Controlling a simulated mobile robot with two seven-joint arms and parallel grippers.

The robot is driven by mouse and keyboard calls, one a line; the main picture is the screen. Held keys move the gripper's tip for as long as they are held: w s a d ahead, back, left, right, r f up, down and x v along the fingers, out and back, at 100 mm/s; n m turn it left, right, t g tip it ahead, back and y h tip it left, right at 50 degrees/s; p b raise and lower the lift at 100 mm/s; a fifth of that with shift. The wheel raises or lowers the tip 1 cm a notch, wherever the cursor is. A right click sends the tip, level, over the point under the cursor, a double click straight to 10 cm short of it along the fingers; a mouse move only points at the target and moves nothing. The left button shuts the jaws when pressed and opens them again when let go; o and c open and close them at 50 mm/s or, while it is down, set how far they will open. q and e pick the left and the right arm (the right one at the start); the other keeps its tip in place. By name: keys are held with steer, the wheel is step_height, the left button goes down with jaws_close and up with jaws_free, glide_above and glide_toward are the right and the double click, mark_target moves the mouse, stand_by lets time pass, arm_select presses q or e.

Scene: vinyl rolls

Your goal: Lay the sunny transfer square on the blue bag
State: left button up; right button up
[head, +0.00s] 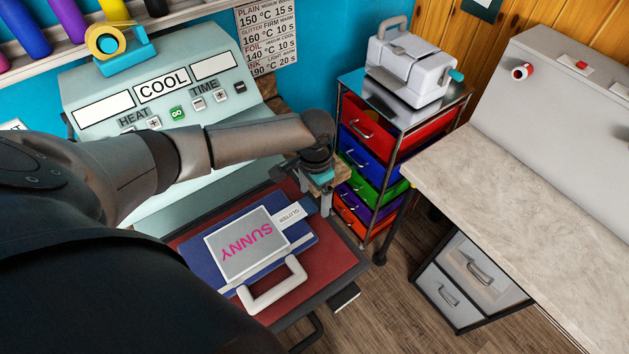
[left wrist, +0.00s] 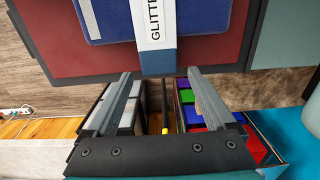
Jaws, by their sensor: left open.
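The sunny transfer square (head: 247,244) is grey with pink "SUNNY" lettering and lies on the blue bag (head: 212,238). Its white "GLITTER" tab (head: 289,215) sticks out to the upper right, and it also shows in the left wrist view (left wrist: 153,22). The bag lies flat on the red press bed and has a white handle (head: 275,288) at its lower right. My left gripper (head: 333,197) is open and empty, just beyond the tab's outer end. In the left wrist view, the tab's end lies ahead of the parted fingers (left wrist: 158,75). My right gripper is not in view.
The teal heat press (head: 160,90) reads "COOL" behind the red bed (head: 335,250). A drawer cart (head: 385,150) with a white machine (head: 412,70) stands beyond the gripper. A pale worktop (head: 530,200) is at the right, with open floor between.

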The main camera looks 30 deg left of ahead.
arm_select(q)
step_height(320, 180, up, 15)
steer(key=shift+r, duration=0.15)
stand_by(0.4)
stand_by(0.4)
